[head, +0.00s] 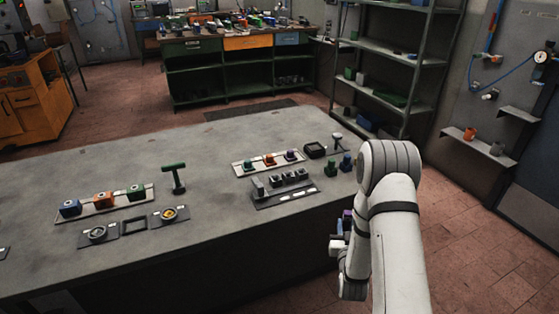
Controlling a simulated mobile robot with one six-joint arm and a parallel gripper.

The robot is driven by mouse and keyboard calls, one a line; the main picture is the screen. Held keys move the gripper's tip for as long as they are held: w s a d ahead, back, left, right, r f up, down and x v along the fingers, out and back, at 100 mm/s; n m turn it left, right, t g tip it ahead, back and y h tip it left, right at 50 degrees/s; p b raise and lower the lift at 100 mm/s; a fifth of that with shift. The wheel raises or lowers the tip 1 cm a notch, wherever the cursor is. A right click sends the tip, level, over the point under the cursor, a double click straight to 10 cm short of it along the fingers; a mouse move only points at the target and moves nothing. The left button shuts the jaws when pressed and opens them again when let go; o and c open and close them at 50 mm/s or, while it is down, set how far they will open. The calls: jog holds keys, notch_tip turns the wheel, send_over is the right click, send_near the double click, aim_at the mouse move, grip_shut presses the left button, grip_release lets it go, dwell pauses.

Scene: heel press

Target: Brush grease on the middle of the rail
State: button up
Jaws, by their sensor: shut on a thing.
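My gripper (339,240) hangs low at the table's front right edge, largely covered by my own white arm. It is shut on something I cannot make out. Small purple and blue parts show just above it. I cannot tell for sure which thing is the rail. A pale strip (90,214) at the table's left carries blue, orange and green blocks in a row. Another pale strip (241,168) farther right carries green, orange and purple blocks. No grease brush can be picked out with certainty.
The grey table (215,225) also bears a green T-shaped piece (174,177), a dark plate with round parts (134,226), a dark tray of grey blocks (285,186), a black square dish (315,150) and two small dark pieces (338,164). Its middle is clear. Shelving (400,60) stands behind.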

notch_tip(320, 180, down, 15)
jog(key=b, duration=1.3)
jog(key=s+a+r+n+y, duration=0.1)
jog(key=a+r+y, duration=0.1)
jog(key=a+r, duration=0.5)
jog(key=s+a+r+n+g+y, duration=0.1)
jog(key=a+r, duration=0.6)
jog(key=r, duration=0.9)
jog(key=s+a+r+n+y, duration=0.2)
jog(key=a+r+y, duration=0.3)
jog(key=a+r, duration=0.3)
notch_tip(320, 180, up, 4)
jog(key=shift+s+r+n+g+p, duration=0.15)
jog(key=shift+n+g+p, duration=0.15)
jog(key=shift+n, duration=0.3)
